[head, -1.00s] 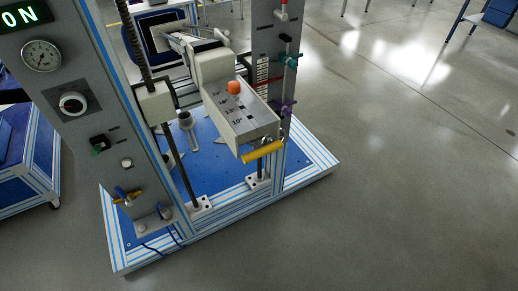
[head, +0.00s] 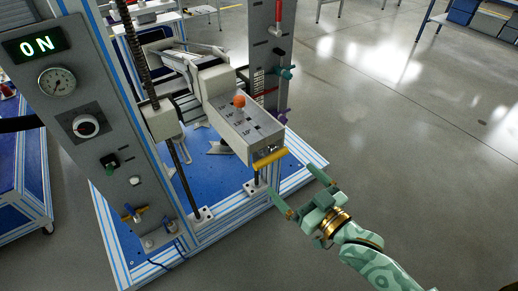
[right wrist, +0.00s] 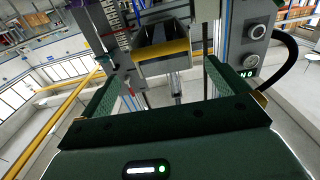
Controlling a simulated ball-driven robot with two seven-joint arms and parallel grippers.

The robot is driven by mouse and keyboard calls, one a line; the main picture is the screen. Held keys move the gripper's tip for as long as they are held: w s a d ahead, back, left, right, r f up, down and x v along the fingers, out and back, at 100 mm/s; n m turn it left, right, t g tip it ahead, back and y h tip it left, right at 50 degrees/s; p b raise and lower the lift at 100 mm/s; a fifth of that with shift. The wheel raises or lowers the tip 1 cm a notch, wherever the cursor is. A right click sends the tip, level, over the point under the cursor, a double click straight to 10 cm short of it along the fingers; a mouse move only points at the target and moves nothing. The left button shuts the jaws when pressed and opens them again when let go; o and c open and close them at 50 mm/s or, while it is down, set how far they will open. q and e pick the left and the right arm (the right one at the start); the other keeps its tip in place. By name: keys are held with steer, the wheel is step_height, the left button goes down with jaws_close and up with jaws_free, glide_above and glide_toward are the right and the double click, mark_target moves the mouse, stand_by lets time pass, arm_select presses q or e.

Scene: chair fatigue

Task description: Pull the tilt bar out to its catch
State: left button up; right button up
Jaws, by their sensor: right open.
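The tilt bar looks to be the yellow bar (head: 270,158) along the front lower edge of the grey box (head: 243,128) on the test rig. In the right wrist view the yellow bar (right wrist: 162,51) lies across the box front, beyond and between my finger tips. My right gripper (head: 299,184) is open and empty, a short way in front of and below the bar, apart from it. An orange knob (head: 239,101) stands on the box top beside a marked scale. The catch cannot be made out. My left gripper is not in view.
A grey panel with a lit ON display (head: 35,45), gauge (head: 57,81) and dial (head: 86,126) stands left of the box. A post (head: 271,40) with teal (head: 287,72) and purple handles is behind right. The rig's blue base (head: 222,180) lies below. The floor right is clear.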

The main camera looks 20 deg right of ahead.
mark_target(273, 159)
steer(key=b+x, duration=0.1)
steer(key=x, duration=0.5)
steer(key=b+x, duration=0.1)
steer(key=x, duration=0.6)
steer(key=shift+d+f+b, duration=0.1)
steer(key=shift+f+b, duration=0.1)
steer(key=shift+b, duration=0.1)
steer(key=shift+w+a+r, duration=0.1)
steer(key=shift+w+a, duration=0.1)
steer(key=shift+w, duration=0.25)
steer(key=c, duration=1.1)
steer(key=p+v, duration=0.4)
steer(key=v, duration=0.1)
steer(key=shift+s+r+p, duration=0.2)
steer(key=shift+r+p, duration=0.15)
steer(key=p+v, duration=0.2)
steer(key=v, duration=0.3)
steer(key=shift+s+d+f+p, duration=0.1)
steer(key=shift+s+p, duration=0.15)
steer(key=shift+p, duration=0.05)
steer(key=shift+o, duration=0.2)
steer(key=shift+s+d+f, duration=0.1)
steer(key=shift+s, duration=0.15)
steer(key=shift+f, duration=0.2)
